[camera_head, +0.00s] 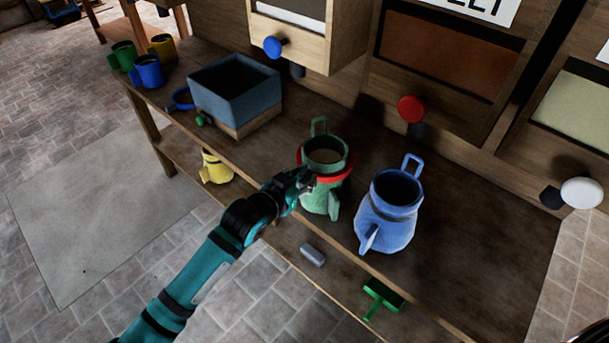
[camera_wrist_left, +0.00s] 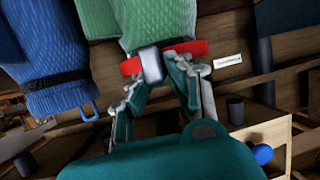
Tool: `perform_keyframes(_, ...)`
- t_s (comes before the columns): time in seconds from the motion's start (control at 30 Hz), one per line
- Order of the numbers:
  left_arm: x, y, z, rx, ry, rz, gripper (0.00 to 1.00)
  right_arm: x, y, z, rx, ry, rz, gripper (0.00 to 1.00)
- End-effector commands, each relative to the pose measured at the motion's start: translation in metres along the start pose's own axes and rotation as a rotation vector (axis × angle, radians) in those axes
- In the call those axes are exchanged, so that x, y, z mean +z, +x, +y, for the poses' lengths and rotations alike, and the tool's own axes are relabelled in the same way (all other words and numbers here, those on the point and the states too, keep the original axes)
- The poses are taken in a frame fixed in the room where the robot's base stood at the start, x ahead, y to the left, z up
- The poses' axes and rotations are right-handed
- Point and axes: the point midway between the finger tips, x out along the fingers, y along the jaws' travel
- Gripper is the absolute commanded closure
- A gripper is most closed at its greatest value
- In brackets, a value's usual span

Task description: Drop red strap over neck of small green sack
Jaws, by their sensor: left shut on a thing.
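The small green sack (camera_head: 318,200) stands upright on the bench shelf, with an open top and a green loop at its back. The red strap (camera_head: 338,179) shows at both sides of the sack's neck and seems to lie around it; its far side is hidden. My left gripper (camera_head: 305,178) is at the front of the neck, shut on the strap. In the left wrist view the gripper (camera_wrist_left: 158,75) holds the strap by its grey buckle (camera_wrist_left: 152,65), with red strap (camera_wrist_left: 131,67) on both sides against the green sack (camera_wrist_left: 148,20).
A larger blue sack (camera_head: 388,215) stands close to the right of the green one. A blue-grey bin (camera_head: 236,95) is at left, with a yellow sack (camera_head: 216,167) below. A grey block (camera_head: 312,254) and green piece (camera_head: 383,293) lie in front. Bench is clear at right.

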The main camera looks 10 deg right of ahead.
Motion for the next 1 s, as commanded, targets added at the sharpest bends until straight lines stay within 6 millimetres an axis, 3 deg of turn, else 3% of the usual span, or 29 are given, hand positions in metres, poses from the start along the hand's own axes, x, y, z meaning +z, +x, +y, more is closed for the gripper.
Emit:
perform_keyframes(0.43,0.015,0.006,0.0,0.001,0.0,0.001,1.0,0.001,0.01,-0.001,-0.001,0.0,0.0,1.0)
perform_keyframes(0.97,0.016,0.006,0.0,0.0,0.0,0.001,1.0,0.0,0.01,-0.003,-0.003,0.0,0.0,1.0)
perform_keyframes(1.0,0.016,0.006,0.0,0.0,0.0,0.001,0.82,0.0,0.01,-0.003,-0.003,0.0,0.001,1.0)
